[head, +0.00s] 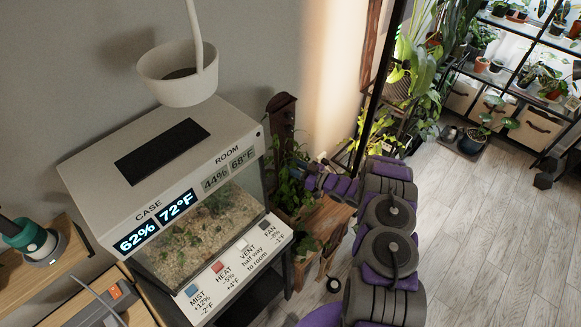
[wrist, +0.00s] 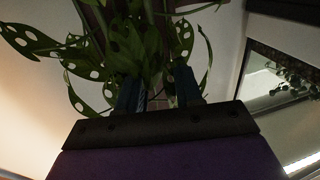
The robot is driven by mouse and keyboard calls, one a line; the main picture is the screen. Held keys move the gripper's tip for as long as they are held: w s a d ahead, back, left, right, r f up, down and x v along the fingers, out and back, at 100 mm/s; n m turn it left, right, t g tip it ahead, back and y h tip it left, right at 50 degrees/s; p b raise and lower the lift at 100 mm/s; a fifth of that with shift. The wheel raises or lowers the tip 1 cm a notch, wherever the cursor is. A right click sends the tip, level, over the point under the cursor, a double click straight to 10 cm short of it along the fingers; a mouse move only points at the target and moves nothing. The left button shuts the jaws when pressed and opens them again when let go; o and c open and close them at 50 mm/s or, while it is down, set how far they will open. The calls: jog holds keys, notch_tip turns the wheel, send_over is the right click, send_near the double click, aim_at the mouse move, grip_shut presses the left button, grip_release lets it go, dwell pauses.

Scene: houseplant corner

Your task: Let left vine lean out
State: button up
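A leafy vine (head: 288,187) grows at the foot of a dark upright board (head: 283,118), right of the glass case. In the wrist view, vine leaves full of holes (wrist: 88,70) spread in front of and to the left of my gripper (wrist: 158,88). Its two dark blue fingers stand apart, with leaves and what looks like a thin stem in the gap behind them. I cannot tell whether the fingers touch the stem. In the head view, my gripper (head: 305,172) reaches in from the right to the vine; its fingertips are hard to make out. Which vine is the left one is unclear.
The glass case (head: 205,235) with lit readouts and labelled buttons stands to the left. A white hanging pot (head: 178,75) is above it. A wooden planter (head: 325,220) stands below my arm. Plant shelves (head: 505,60) stand at the back right; the floor (head: 480,240) to the right is clear.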

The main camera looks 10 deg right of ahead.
jog(key=shift+x, duration=0.8)
jog(key=shift+s, duration=0.1)
jog(key=shift+c, duration=0.3)
grip_shut()
dwell(0.5)
